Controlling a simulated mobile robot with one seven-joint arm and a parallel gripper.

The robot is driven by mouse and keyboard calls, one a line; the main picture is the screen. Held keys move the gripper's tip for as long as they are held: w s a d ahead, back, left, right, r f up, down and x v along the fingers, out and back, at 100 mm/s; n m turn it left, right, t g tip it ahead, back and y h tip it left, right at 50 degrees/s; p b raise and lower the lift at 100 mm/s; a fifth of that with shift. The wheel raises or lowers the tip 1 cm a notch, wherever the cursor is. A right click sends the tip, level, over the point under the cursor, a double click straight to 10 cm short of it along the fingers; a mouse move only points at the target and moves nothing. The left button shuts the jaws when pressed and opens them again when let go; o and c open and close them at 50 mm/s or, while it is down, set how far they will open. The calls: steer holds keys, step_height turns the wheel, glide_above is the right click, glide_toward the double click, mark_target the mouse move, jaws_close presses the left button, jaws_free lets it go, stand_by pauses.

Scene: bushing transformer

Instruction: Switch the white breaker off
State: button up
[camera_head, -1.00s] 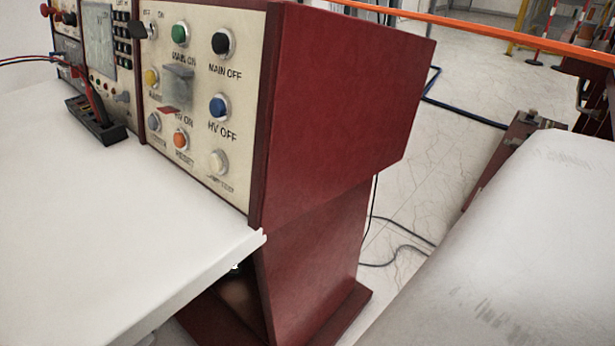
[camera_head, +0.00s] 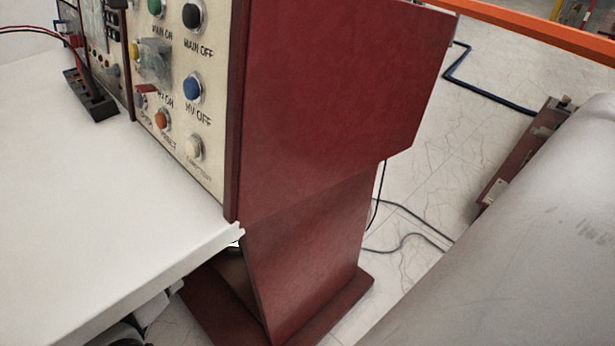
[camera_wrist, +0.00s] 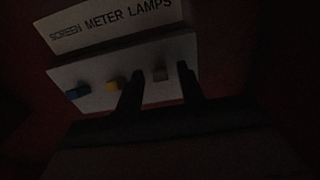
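In the dim wrist view, a pale panel (camera_wrist: 95,74) carries a row of small breakers under a label plate reading SCREEN METER LAMPS (camera_wrist: 115,22). The blue breaker (camera_wrist: 77,92) is at the left, the yellow breaker (camera_wrist: 114,85) is in the middle, and the white breaker (camera_wrist: 160,74), looking grey here, is at the right. My gripper (camera_wrist: 160,69) is open, its two dark fingers apart. The white breaker shows between the fingertips. I cannot tell whether a finger touches it. The left finger is close to the yellow breaker. The head view shows neither gripper nor breakers.
In the head view, a red console (camera_head: 320,110) with a button panel (camera_head: 190,110) stands beside a white tabletop (camera_head: 90,190). A large grey rounded body (camera_head: 510,240) is at the right. Cables (camera_head: 410,240) lie on the floor between them.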

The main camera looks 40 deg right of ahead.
stand_by(0.3)
jaws_close()
step_height(320, 180, down, 2)
steer(key=h+b, duration=0.4)
steer(key=b, duration=0.5)
steer(key=shift+r, duration=0.1)
jaws_free()
